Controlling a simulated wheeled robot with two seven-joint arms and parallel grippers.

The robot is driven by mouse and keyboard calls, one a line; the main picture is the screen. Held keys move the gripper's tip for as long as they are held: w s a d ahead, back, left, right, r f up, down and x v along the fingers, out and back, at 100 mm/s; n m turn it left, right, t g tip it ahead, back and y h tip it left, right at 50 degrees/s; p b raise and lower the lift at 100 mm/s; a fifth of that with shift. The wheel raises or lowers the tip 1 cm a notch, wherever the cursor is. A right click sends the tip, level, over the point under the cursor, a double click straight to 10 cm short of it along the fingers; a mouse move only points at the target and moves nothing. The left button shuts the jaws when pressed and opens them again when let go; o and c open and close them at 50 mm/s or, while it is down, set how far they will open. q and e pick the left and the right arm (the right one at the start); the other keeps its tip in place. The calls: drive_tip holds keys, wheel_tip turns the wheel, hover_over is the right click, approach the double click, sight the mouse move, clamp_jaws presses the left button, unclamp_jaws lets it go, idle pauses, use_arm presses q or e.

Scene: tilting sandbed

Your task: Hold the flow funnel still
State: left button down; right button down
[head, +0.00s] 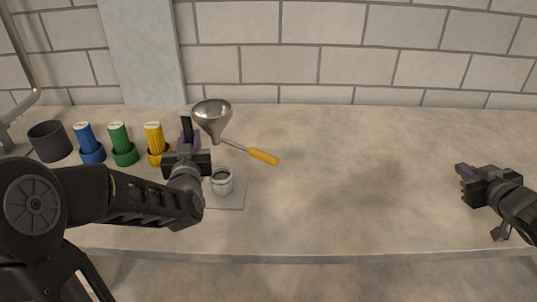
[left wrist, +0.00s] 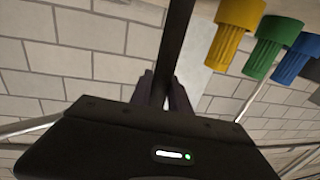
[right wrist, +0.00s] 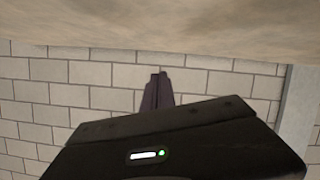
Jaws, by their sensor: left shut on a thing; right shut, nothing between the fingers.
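The metal flow funnel (head: 212,113) is upright, bowl up, in the head view, above and behind a small whitish cup (head: 221,181). My left gripper (head: 187,146) is just left of the funnel and shut on a dark bar. The bar, which looks like the funnel's handle, also shows between the fingers in the left wrist view (left wrist: 176,45). Where bar and bowl join is hidden. My right gripper (head: 465,171) is shut and empty, over the table's right side; its closed fingers also show in the right wrist view (right wrist: 157,92).
The cup stands on a thin grey plate (head: 236,197). A yellow-handled tool (head: 263,156) lies right of the funnel. Blue (head: 87,140), green (head: 121,140) and yellow (head: 154,137) containers and a dark pot (head: 49,142) stand at left. The table's middle (head: 350,190) is clear.

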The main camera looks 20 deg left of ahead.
drive_tip(key=s+a+r+n+g+y, duration=0.1)
drive_tip(key=s+a+r+n+y, duration=0.15)
drive_tip(key=a, duration=0.45)
drive_tip(key=s+a+r+n+y, duration=0.2)
drive_tip(key=a+r, duration=0.1)
drive_tip(key=a, duration=0.5)
drive_tip(key=s+a+r+n+g+y, duration=0.2)
drive_tip(key=s+a+n+g+y, duration=0.1)
drive_tip(key=s+a, duration=0.6)
drive_tip(key=s+a+r+n+g+y, duration=0.3)
drive_tip(key=s+a+n, duration=0.3)
drive_tip(key=s+a, duration=0.2)
drive_tip(key=a, duration=0.2)
drive_tip(key=shift+s+a+g, duration=0.3)
drive_tip(key=shift+s+a, duration=0.1)
drive_tip(key=shift+n, duration=0.25)
approach(249, 150)
drive_tip(key=s+a+r, duration=0.1)
drive_tip(key=a+r, duration=0.2)
drive_tip(key=a, duration=0.1)
drive_tip(key=f, duration=0.1)
drive_tip(key=w+f, duration=0.1)
drive_tip(key=f, duration=0.1)
drive_tip(key=shift+w+d+f, duration=0.2)
drive_tip(key=shift+w, duration=0.2)
drive_tip(key=shift+w, duration=0.15)
